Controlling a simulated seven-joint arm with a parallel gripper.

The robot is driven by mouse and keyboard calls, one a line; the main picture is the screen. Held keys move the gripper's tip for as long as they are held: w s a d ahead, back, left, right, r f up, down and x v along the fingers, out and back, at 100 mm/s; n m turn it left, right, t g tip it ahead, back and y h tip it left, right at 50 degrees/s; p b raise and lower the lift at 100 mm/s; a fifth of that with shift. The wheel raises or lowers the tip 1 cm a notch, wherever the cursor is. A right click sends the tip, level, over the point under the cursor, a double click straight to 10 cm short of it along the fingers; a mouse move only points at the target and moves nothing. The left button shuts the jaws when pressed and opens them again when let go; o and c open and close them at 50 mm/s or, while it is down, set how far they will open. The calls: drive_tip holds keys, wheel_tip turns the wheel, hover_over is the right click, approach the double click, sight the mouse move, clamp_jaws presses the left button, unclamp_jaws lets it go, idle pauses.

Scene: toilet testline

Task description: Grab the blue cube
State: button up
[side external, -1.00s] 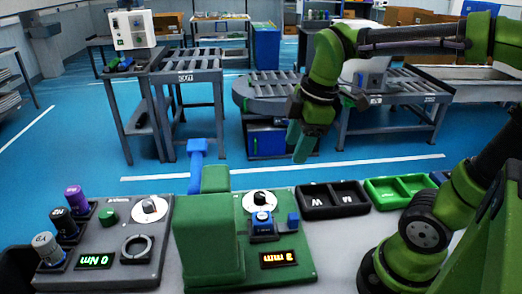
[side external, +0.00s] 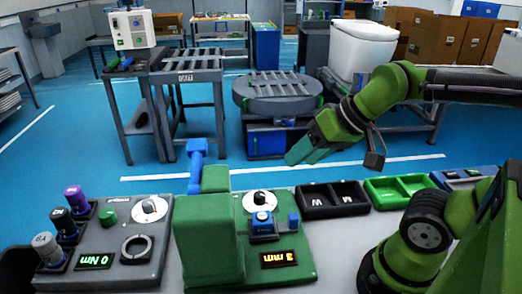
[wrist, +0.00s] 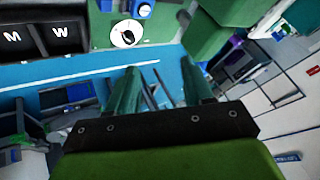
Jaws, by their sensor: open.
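My gripper (side external: 301,152) is in the air beyond and above the fixture, well apart from the cube. It points down and to the left. In the wrist view my gripper (wrist: 160,82) shows two green fingers spread apart with nothing between them. A blue piece (wrist: 145,10) shows at the top of that view by the white dial; I cannot tell which blue part it is.
Black trays (side external: 333,199) and green trays (side external: 400,189) lie right of the fixture. A tall green column with a blue lever (side external: 197,160) rises on its left. A grey torque panel (side external: 120,240) stands further left. A white toilet (side external: 361,50) stands behind my arm.

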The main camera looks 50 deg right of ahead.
drive_tip(key=o, duration=0.5)
